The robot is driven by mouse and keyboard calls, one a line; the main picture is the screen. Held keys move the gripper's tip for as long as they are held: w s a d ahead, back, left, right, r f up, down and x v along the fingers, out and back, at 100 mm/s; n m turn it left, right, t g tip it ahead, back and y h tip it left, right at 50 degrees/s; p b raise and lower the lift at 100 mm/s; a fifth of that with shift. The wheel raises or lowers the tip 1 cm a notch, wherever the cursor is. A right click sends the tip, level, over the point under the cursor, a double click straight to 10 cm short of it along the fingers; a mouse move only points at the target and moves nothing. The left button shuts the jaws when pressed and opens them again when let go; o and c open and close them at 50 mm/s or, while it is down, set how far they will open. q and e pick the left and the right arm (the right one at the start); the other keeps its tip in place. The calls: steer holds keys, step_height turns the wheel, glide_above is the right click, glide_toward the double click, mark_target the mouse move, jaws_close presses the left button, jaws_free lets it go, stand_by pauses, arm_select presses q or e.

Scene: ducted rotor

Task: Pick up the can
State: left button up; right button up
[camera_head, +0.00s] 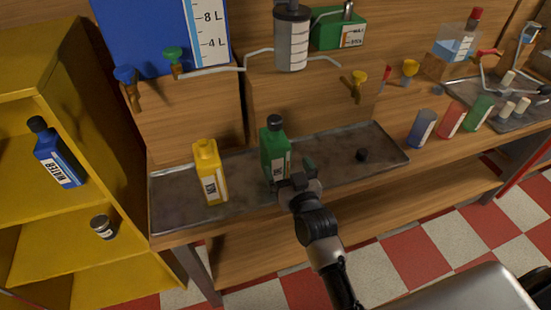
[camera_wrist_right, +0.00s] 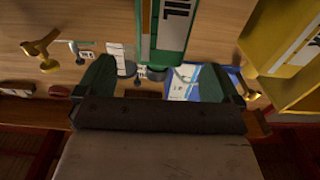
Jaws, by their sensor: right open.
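A green can (camera_head: 275,152) with a black cap and white label stands upright on the metal tray (camera_head: 335,150). It also shows in the right wrist view (camera_wrist_right: 177,42), at the top middle, ahead of the fingers. A yellow can (camera_head: 209,172) stands on the tray to its left. My right gripper (camera_head: 294,176) is at the near side of the green can, low down, and covers part of its base. In the right wrist view its fingers (camera_wrist_right: 155,75) are spread apart with nothing held between them. Contact with the can cannot be told. My left gripper is not in view.
A small black cap (camera_head: 362,155) lies on the tray to the right. Blue, red and green bottles (camera_head: 451,120) stand farther right. A yellow shelf (camera_head: 40,215) at left holds a blue water bottle (camera_head: 57,153) and a small jar (camera_head: 102,227). Taps (camera_head: 358,86) overhang the bench.

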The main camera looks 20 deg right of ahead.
mark_target(281, 156)
steer(key=w, duration=0.2)
steer(key=shift+w, duration=0.4)
steer(key=shift+w+a, duration=0.1)
steer(key=shift+w, duration=0.45)
steer(key=w+p, duration=0.1)
steer(key=w, duration=0.3)
steer(key=shift+w+f, duration=0.1)
steer(key=shift+w, duration=0.15)
steer(key=shift+s+a, duration=0.1)
steer(key=shift+c, duration=1.2)
jaws_close()
steer(key=shift+r, duration=0.2)
